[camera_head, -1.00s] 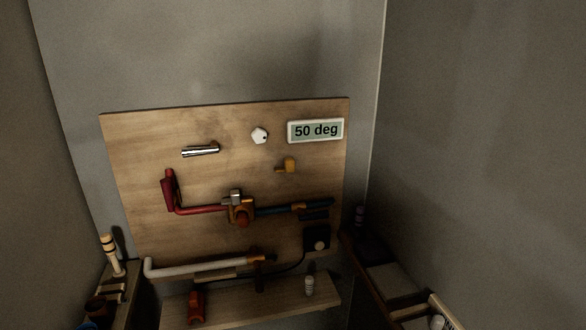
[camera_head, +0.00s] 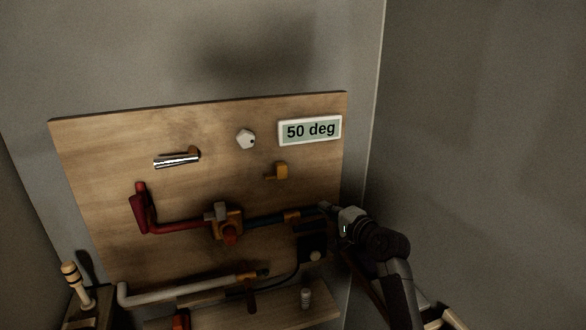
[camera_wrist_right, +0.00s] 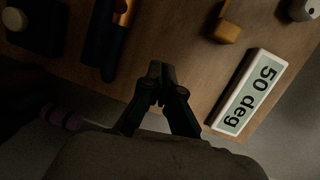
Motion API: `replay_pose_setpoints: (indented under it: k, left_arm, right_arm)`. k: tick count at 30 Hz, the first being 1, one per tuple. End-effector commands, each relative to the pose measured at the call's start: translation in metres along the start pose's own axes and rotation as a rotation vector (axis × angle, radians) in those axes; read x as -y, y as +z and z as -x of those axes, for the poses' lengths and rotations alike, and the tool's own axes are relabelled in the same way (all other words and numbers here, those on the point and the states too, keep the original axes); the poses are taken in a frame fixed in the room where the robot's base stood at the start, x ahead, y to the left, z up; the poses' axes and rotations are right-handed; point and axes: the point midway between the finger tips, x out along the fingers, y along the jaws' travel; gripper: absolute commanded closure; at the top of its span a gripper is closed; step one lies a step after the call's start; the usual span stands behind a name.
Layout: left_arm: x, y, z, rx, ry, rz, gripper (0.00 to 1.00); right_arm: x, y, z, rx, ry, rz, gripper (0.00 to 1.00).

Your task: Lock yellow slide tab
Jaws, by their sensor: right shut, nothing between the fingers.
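The yellow slide tab (camera_head: 280,171) is a small yellow-orange piece on the wooden board (camera_head: 110,150), below the display. It also shows in the right wrist view (camera_wrist_right: 228,30), at the top right. My right gripper (camera_head: 326,207) is shut and empty near the board's right edge, below and to the right of the tab and apart from it. In the right wrist view its fingertips (camera_wrist_right: 158,72) meet in front of the board. My left gripper is not in view.
The display (camera_head: 311,130) reads 50 deg. A white knob (camera_head: 246,139) and a silver cylinder (camera_head: 177,161) are on the board. A red pipe (camera_head: 180,227), a valve (camera_head: 228,224) and a blue pipe (camera_head: 265,219) run below. The board around the tab is clear.

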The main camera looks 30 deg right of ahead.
Motion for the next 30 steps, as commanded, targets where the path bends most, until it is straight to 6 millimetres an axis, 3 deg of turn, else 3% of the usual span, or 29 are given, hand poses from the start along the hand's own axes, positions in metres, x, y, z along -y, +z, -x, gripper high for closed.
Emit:
replay_pose_setpoints:
  k: [1,3,6,11,24,30]
  left_arm:
    - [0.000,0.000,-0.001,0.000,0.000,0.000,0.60]
    - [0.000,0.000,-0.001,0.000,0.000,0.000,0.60]
    - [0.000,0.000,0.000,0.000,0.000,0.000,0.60]
    - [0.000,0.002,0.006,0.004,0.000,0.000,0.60]
    - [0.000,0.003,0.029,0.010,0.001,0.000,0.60]
    - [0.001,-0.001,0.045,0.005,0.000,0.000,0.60]
  right_arm:
    - [0.026,-0.005,0.008,0.002,-0.050,-0.023,1.00]
    - [0.050,-0.008,0.016,0.008,-0.095,-0.051,1.00]
    - [0.067,-0.010,0.021,0.014,-0.126,-0.071,1.00]
    - [0.072,-0.010,0.006,0.015,-0.129,-0.075,1.00]
    - [0.083,-0.005,-0.080,0.016,-0.125,-0.074,1.00]
    - [0.085,0.022,-0.084,0.015,-0.126,-0.072,1.00]
